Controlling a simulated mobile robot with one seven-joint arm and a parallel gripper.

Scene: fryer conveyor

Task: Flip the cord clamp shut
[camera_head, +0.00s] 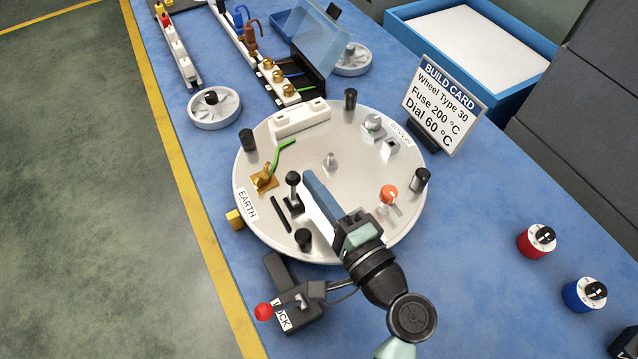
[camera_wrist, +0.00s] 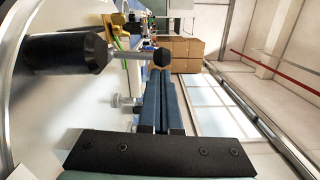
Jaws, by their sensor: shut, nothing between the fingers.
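The likely cord clamp (camera_head: 293,199) is a small dark base with an upright black-knobbed lever on the front left of the round pale plate (camera_head: 403,224). A thin black strip (camera_head: 281,214) lies beside it. My gripper (camera_head: 309,174) has its long blue fingers together and empty, just right of the lever, in the head view; any contact cannot be told. In the wrist view the closed fingers (camera_wrist: 163,82) point away from the camera. A black knob (camera_wrist: 160,57) on a metal rod shows by their tips, with a large black cylinder (camera_wrist: 65,53) to its left.
The plate also bears a brass earth terminal with a green wire (camera_head: 264,178), an orange knob (camera_head: 388,194) and several black posts. A red-knobbed lock lever (camera_head: 264,311) stands at the plate's front left. A build card (camera_head: 442,103) stands behind right.

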